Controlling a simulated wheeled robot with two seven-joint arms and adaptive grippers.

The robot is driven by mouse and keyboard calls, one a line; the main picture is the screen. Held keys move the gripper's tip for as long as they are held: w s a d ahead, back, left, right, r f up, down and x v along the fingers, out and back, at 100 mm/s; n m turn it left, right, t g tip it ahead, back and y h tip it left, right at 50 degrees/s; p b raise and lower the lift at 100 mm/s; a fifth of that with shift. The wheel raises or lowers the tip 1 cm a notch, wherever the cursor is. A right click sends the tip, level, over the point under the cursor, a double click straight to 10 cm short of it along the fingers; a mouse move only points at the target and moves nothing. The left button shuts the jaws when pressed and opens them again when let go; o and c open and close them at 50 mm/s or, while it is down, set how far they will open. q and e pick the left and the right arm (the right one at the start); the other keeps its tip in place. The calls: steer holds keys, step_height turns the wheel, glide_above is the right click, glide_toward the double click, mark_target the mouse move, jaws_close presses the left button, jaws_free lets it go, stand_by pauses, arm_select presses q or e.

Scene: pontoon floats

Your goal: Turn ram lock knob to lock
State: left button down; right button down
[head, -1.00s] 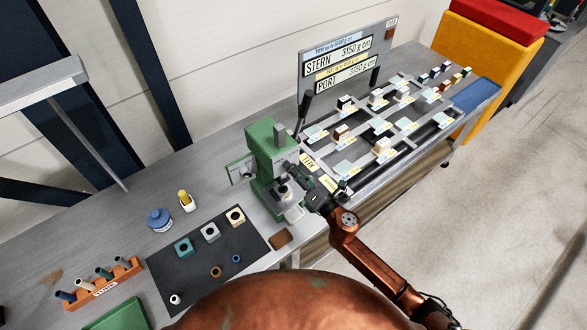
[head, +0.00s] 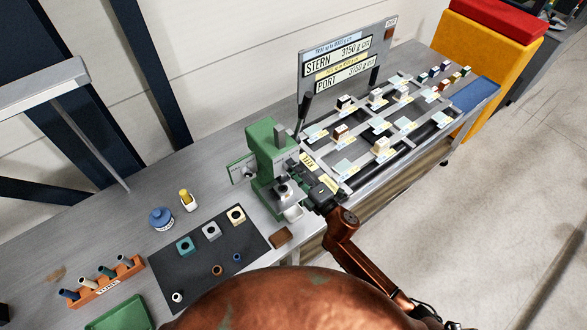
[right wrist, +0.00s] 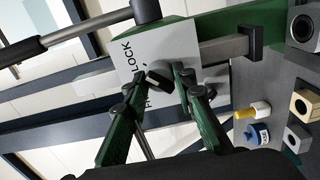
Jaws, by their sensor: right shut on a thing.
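The green press (head: 268,165) stands on the bench in the head view. In the right wrist view a white plate with LOCK lettering (right wrist: 133,62) is fixed to the green body (right wrist: 225,32). The dark ram lock knob (right wrist: 158,82) sits in front of this plate. My right gripper (right wrist: 167,78) is shut on the knob, with a finger on each side of it. In the head view my right gripper (head: 308,178) is at the right side of the press, and the knob is hidden there. My left gripper is not in view.
A dark mat (head: 213,258) with several blocks and rings lies left of the press. A blue jar (head: 161,218) and a yellow-capped bottle (head: 187,199) stand behind it. A framed tray with several small blocks (head: 378,125) and a sign board (head: 346,62) are close on the right.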

stand_by(0.4)
steer(key=c, duration=1.6)
jaws_free()
steer(key=v, duration=1.2)
